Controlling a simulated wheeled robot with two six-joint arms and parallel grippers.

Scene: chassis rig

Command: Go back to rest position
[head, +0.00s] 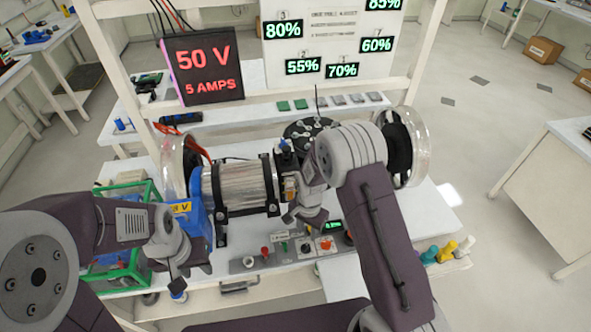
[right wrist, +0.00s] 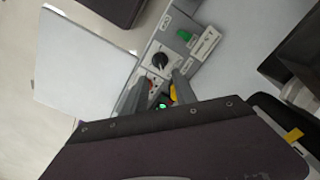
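In the head view my left gripper (head: 178,284) hangs at the lower left, in front of the blue part of the chassis rig and beside the green-framed box. Its fingers are small and dark there, and their gap cannot be made out. My right gripper (head: 303,218) points down over the control panel (head: 290,252), just right of the silver cylinder (head: 242,187). In the right wrist view its two grey fingers (right wrist: 158,92) stand apart with nothing between them. The panel's black knob (right wrist: 160,61) and green switch (right wrist: 184,35) show beyond them.
The rig's clear wheels (head: 408,147) stand close to both arms. A green-framed box (head: 112,262) is at the left. A red-lettered display (head: 203,66) and a board of percentages (head: 330,45) stand behind. Coloured pegs (head: 447,252) sit at the right. Open floor lies further right.

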